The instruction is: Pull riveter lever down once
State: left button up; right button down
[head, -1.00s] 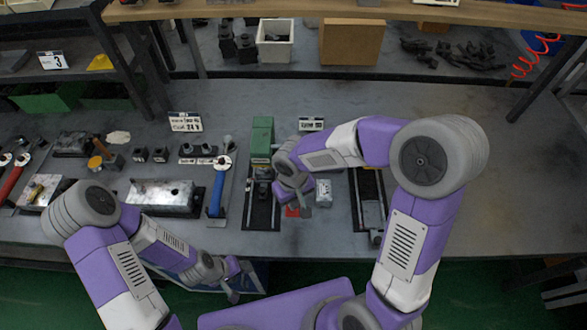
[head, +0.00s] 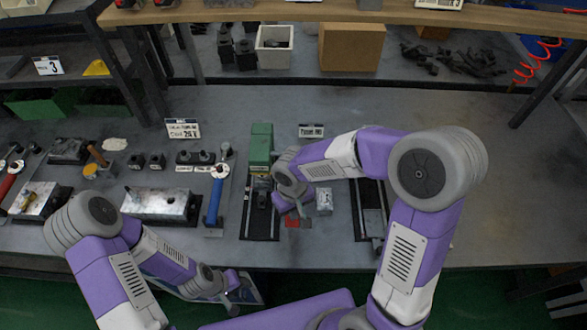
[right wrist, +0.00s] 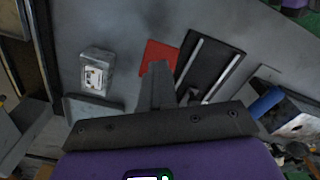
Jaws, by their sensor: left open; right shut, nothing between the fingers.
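A green-topped machine (head: 261,147) on a black railed base (head: 259,222) stands at the middle of the bench, just left of my right gripper. I take it for the riveter, but cannot make out its lever clearly. A blue-handled lever tool (head: 216,198) stands further left. My right gripper (head: 303,208) is shut and empty beside the railed base, near a red patch (head: 298,222). In the right wrist view its shut fingers (right wrist: 158,85) point at the red patch (right wrist: 158,55), next to the black rails (right wrist: 208,65). My left gripper (head: 233,288) is open at the bench's front edge.
A small grey block with a label (head: 324,201) sits right of my right gripper. A second railed fixture (head: 371,215) stands beyond it. A metal block (head: 160,206) lies at left. The bench's right side is clear. A shelf crosses the back.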

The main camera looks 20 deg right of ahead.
notch_tip(320, 180, up, 4)
jog(key=shift+s+f+p, duration=0.1)
jog(key=shift+f+p, duration=0.05)
jog(key=shift+p, duration=0.85)
jog(key=shift+r+p, duration=0.65)
jog(key=shift+r, duration=0.1)
notch_tip(320, 180, up, 11)
jog(key=p, duration=0.8)
jog(key=shift+r+p, duration=0.15)
jog(key=shift+p, duration=0.15)
jog(key=shift+s, duration=0.1)
